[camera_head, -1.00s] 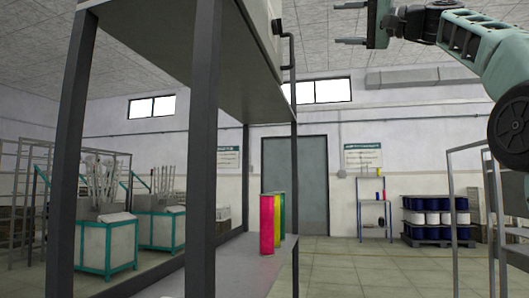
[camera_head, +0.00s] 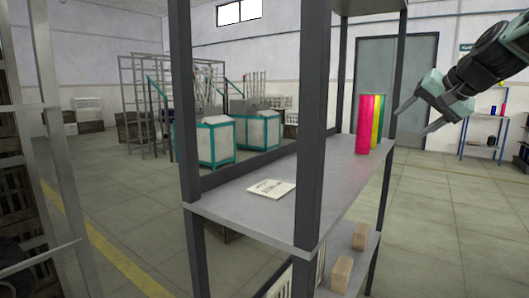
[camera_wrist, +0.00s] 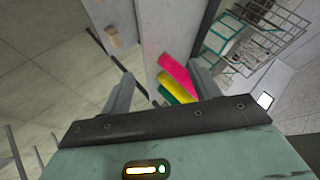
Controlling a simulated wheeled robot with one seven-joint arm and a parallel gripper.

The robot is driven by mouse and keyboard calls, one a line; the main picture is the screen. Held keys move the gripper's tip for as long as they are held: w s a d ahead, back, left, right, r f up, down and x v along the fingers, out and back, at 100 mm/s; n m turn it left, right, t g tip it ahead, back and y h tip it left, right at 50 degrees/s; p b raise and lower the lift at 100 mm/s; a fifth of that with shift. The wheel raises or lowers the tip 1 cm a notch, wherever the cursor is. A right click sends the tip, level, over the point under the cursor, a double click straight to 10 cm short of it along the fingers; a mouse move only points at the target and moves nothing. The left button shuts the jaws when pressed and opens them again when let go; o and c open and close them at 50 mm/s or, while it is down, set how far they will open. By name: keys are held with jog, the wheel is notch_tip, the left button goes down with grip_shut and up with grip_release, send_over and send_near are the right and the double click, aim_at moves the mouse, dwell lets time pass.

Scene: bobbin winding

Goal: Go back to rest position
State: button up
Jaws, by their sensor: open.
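My gripper (camera_head: 410,122) is open and empty at the right of the head view, with its fingers pointing left and down towards the shelf. In the wrist view its two fingers (camera_wrist: 158,72) are spread apart with nothing gripped. A pink bobbin (camera_head: 363,122), a yellow one (camera_head: 376,122) and a green one (camera_head: 386,122) stand upright in a row on the shelf rack's middle board (camera_head: 320,195), left of my gripper in the head view. In the wrist view the pink (camera_wrist: 176,74), yellow (camera_wrist: 175,86) and green (camera_wrist: 167,98) bobbins show beyond the fingers, partly hidden by the gripper body.
Dark posts (camera_head: 313,120) of the rack stand close in front. A printed card (camera_head: 271,188) lies on the middle board. Wooden blocks (camera_head: 341,272) sit on the lower board. A blue rack (camera_head: 486,136) stands at the far right. Tiled floor (camera_head: 440,225) is open on the right.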

jog(key=s+a+f+n+g+h, duration=0.3)
jog(key=s+f+n+g, duration=0.3)
jog(key=s+f, duration=2.1)
jog(key=s+a+n+g, duration=0.2)
jog(key=s+a+n, duration=0.3)
jog(key=a, duration=0.4)
jog(key=s+a+n+g, duration=0.1)
jog(key=s+a+n, duration=0.2)
jog(key=s+a, duration=0.55)
notch_tip(320, 180, up, 17)
jog(key=w+a+p, duration=0.1)
jog(key=p, duration=1.6)
jog(key=shift+w, duration=0.3)
